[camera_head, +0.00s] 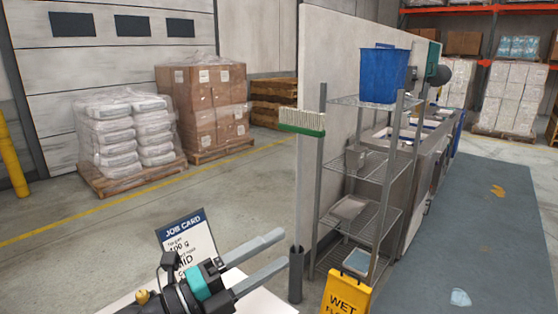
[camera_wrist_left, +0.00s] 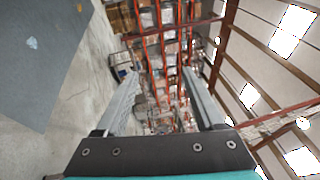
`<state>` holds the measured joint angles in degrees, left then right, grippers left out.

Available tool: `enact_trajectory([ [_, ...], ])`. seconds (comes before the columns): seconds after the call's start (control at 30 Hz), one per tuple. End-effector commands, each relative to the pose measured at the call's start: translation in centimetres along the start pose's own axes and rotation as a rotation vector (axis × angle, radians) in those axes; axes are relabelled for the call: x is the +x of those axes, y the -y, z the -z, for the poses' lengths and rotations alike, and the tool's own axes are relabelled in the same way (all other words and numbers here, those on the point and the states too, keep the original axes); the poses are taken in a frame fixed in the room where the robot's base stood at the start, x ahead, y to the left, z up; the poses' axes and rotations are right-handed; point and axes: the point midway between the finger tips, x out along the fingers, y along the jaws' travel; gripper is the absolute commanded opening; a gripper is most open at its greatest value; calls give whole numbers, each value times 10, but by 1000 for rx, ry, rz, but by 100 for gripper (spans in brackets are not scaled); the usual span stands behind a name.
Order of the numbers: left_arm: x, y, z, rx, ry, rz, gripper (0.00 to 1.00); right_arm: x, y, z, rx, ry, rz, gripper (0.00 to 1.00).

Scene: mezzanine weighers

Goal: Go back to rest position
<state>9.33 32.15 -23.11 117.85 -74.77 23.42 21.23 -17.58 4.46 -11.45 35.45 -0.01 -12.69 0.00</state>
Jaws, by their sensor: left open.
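My left gripper (camera_head: 275,258) is in the lower middle of the head view, its two grey fingers pointing right and apart. It is open and nothing shows between the fingers. In the left wrist view the open fingers (camera_wrist_left: 158,88) frame only distant racks and ceiling beams. Below and behind the gripper is a white table top (camera_head: 262,303), with a job card (camera_head: 185,238) standing on it, partly covered by my left arm. My right gripper is in neither view.
A wire shelf rack (camera_head: 362,172) with a blue bucket (camera_head: 384,74) on top stands at right. Wrapped pallets (camera_head: 122,140) stand back left. The floor between is clear.

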Motion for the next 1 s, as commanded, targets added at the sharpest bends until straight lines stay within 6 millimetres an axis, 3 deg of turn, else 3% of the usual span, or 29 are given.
enact_trajectory([
  [0.1, -12, 21, -23, -165, 204, 151, 71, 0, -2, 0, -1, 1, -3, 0],
  [0.27, -46, 20, -62, -399, 506, 272, 71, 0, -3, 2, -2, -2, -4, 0],
  [0.4, -89, -8, -86, -617, 783, 303, 71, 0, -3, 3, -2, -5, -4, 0],
  [0.53, -133, -51, -91, -825, 1038, 265, 71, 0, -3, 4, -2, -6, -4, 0],
  [0.67, -177, -102, -72, -1038, 1277, 164, 71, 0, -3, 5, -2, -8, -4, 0],
  [0.8, -219, -152, -28, -1258, 1496, -8, 71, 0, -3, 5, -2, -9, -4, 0],
  [1.0, -258, -193, 48, -1498, 1685, -281, 71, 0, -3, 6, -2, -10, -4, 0],
])
